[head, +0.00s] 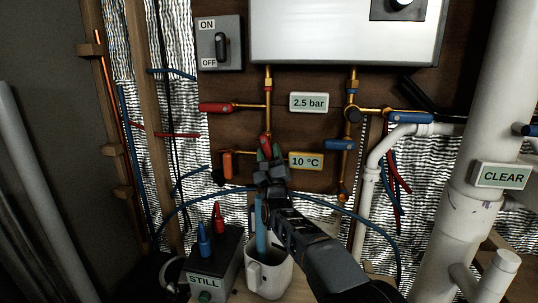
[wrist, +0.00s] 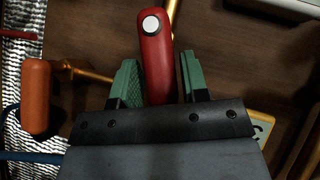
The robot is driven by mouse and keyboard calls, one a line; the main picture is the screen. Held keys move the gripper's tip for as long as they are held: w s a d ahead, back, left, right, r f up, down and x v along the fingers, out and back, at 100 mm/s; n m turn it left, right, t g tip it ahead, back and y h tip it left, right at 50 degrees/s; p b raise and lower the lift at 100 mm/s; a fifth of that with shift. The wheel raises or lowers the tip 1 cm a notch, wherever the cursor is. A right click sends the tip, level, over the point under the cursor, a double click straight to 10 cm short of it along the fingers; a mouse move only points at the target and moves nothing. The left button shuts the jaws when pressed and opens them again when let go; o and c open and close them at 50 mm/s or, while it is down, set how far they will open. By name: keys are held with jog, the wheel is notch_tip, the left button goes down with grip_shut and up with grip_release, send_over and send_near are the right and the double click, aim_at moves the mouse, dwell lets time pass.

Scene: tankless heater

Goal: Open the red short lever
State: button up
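The red short lever (head: 265,142) hangs on the brass pipe below the heater box, mostly hidden behind my gripper in the head view. In the wrist view the red lever (wrist: 156,60) points downward, with a round pale bolt head near its top. My gripper (head: 270,152) is right at it. In the wrist view my gripper (wrist: 160,78) is open, with one green-padded finger on each side of the lever's lower part. A gap shows between the lever and each pad. The lever's lower end is hidden behind the gripper body.
A longer red lever (head: 217,108) lies horizontally to the upper left. An orange lever (head: 228,163) hangs at the left. Blue levers (head: 340,145) are on the right pipe. The 10 °C sign (head: 306,161) is close on the right. A mug (head: 268,277) stands below my arm.

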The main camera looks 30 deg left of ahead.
jog(key=shift+o, duration=1.2)
jog(key=b+v, duration=0.2)
jog(key=v, duration=1.1)
jog(key=shift+s+d+f, duration=0.15)
jog(key=shift+s+f, duration=0.05)
jog(key=shift+f, duration=0.1)
jog(key=shift+c, duration=0.2)
